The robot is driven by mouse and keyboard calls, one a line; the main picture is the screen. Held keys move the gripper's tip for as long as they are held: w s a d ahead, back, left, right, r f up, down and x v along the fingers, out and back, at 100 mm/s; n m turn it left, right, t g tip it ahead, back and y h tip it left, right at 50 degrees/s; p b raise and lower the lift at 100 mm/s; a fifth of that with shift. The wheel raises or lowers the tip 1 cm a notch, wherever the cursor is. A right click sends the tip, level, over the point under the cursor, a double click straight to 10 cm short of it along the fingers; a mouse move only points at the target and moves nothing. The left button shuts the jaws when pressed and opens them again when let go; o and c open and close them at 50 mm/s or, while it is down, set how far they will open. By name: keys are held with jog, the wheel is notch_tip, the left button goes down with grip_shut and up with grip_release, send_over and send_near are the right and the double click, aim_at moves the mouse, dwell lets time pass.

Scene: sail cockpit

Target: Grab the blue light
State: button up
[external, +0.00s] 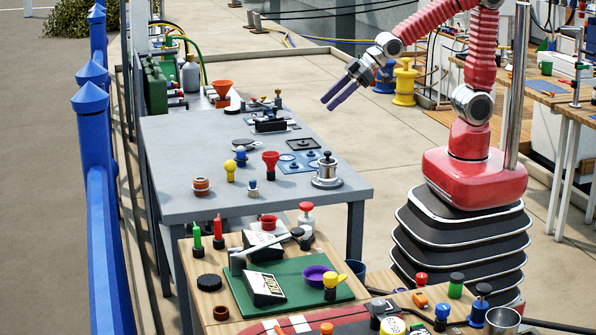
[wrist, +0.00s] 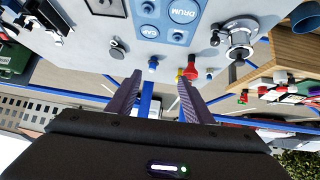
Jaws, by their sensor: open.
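My gripper (external: 337,98) is open and empty, held in the air above and to the right of the table, well apart from the light. Both purple fingers (wrist: 157,84) are spread in the wrist view. The red piece (wrist: 191,70) is beyond the right fingertip.
A small blue-and-white piece (external: 253,188) stands near the front. A cluttered wooden table (external: 210,272) is in front, and a blue railing (external: 97,200) runs along the left.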

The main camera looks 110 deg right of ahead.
jog(key=w+d+f+t, duration=0.2)
jog(key=w+f, duration=0.2)
jog(key=w, duration=0.5)
jog(key=t, duration=0.2)
send_near(241, 154)
jog(key=shift+y, duration=0.3)
jog(key=s, duration=0.1)
jog(key=s+d, duration=0.1)
jog(key=s+r, duration=0.1)
jog(key=shift+s+d+r, duration=0.1)
jog(key=shift+s+d, duration=0.2)
jog(key=shift+d, duration=0.1)
jog(key=x, duration=0.8)
jog(key=shift+w, duration=0.2)
jog(key=shift+w, duration=0.1)
jog(key=shift+f+x, duration=0.15)
jog(key=shift+x, duration=1.15)
jog(key=shift+f+x, duration=0.1)
jog(key=shift+x, duration=1.25)
